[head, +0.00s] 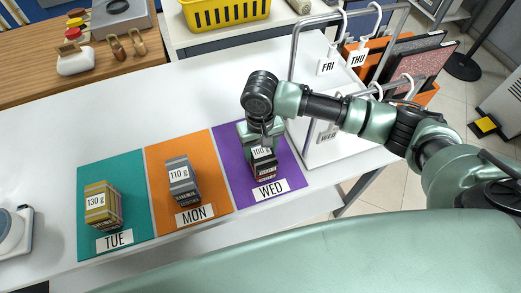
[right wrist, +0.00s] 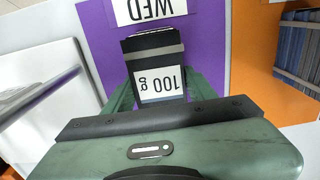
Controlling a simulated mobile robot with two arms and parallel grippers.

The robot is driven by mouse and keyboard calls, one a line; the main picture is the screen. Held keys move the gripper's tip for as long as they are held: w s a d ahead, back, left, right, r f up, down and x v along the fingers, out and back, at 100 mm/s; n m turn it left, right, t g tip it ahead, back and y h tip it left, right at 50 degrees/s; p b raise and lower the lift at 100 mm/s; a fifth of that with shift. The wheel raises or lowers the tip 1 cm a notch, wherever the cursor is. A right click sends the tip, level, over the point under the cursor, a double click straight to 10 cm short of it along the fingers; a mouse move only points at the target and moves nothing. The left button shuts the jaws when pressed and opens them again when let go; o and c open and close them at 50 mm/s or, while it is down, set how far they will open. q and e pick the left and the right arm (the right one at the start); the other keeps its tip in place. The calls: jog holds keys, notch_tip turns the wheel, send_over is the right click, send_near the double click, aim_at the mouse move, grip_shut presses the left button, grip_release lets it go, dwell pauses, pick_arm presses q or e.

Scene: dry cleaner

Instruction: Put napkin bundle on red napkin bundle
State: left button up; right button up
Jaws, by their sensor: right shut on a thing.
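My right gripper (head: 262,146) is over the purple WED mat (head: 229,157), shut on a dark napkin bundle (head: 264,155) with a white 100 g label. In the right wrist view, this bundle (right wrist: 153,45) sits between the fingers and shows a black face and a grey band. Dark red shows low on its front in the head view; I cannot tell whether that is a separate red bundle under it. A grey bundle (head: 183,187) labelled 110 g stands on the orange MON mat (head: 160,160). A yellowish striped bundle (head: 103,213) labelled 130 g stands on the teal TUE mat (head: 112,167). My left gripper is out of view.
A white rack (head: 325,148) with FRI, THU and WED tags stands close right of the purple mat. A wooden counter (head: 125,68) and a yellow basket (head: 226,12) are behind. A white device (head: 14,232) is at the left edge. The white table behind the mats is clear.

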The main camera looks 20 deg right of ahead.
aim_at(260, 149)
jog(key=shift+f, duration=0.55)
jog(key=o, duration=1.4)
jog(key=shift+f, duration=0.1)
jog(key=shift+o, duration=0.2)
notch_tip(260, 149, up, 12)
jog(key=b, duration=0.1)
